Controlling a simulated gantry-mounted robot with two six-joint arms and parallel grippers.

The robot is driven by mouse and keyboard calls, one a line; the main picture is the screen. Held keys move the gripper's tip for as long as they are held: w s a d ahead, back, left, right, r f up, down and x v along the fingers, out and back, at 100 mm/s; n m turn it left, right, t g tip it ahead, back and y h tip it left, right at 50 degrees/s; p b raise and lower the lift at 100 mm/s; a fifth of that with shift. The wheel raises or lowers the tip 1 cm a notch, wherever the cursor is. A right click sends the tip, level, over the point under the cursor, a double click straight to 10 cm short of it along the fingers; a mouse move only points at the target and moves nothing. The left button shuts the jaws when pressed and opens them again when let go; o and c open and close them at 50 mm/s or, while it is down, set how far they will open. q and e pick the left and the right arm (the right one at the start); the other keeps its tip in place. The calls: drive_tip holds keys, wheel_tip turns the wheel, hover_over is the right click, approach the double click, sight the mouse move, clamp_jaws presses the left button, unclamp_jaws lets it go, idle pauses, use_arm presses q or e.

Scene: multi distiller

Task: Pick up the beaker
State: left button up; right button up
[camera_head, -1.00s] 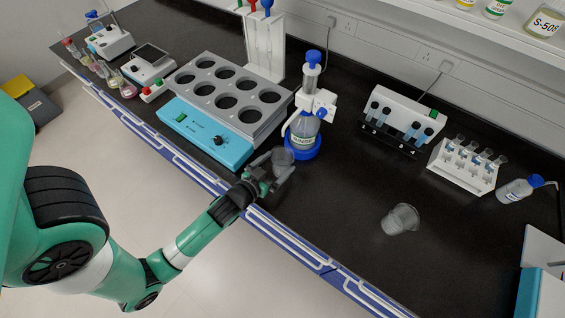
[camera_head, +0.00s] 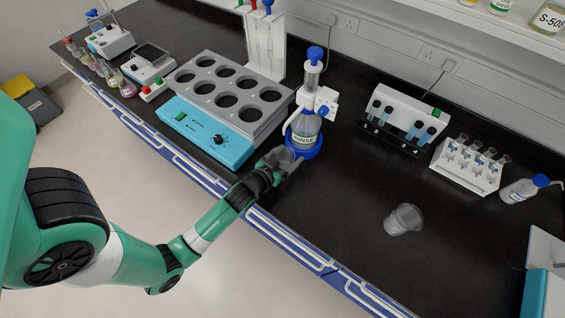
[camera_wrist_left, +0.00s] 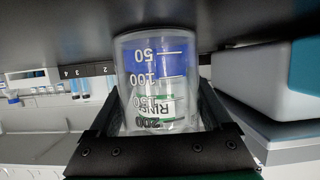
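A clear glass beaker (camera_head: 284,155) stands on the black bench just in front of the blue-based reagent dispenser (camera_head: 305,130). My left gripper (camera_head: 281,164) is at this beaker, with its fingers on either side. In the left wrist view the beaker (camera_wrist_left: 160,85) appears upside down between the two dark fingers, its graduations facing the camera. I cannot tell whether the fingers press on the glass. A second clear beaker (camera_head: 403,219) stands apart on the bench to the right. My right gripper is not in view.
A grey heating block with round wells and a blue control box (camera_head: 205,132) is left of the beaker. A small device with cuvettes (camera_head: 405,118), a white tube rack (camera_head: 466,165) and a wash bottle (camera_head: 522,188) stand on the right. Bench between the beakers is clear.

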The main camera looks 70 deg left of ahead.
sight(289, 149)
use_arm(q)
drive_tip(key=c, duration=0.6)
drive_tip(key=shift+r+p, duration=0.45)
drive_tip(key=shift+r, duration=0.4)
drive_tip(key=shift+c, duration=0.2)
wheel_tip(289, 149, up, 2)
drive_tip(key=shift+p, duration=0.5)
drive_tip(key=s+d+r+p, duration=0.3)
drive_tip(key=d+r+p, duration=0.1)
drive_tip(key=d, duration=0.2)
drive_tip(key=s+d+r+p, duration=0.2)
drive_tip(key=d+r+p, duration=0.2)
drive_tip(key=d+r, duration=0.1)
drive_tip(key=shift+s+d+r+p, duration=0.3)
drive_tip(key=shift+s+d, duration=0.1)
drive_tip(key=shift+d, duration=0.5)
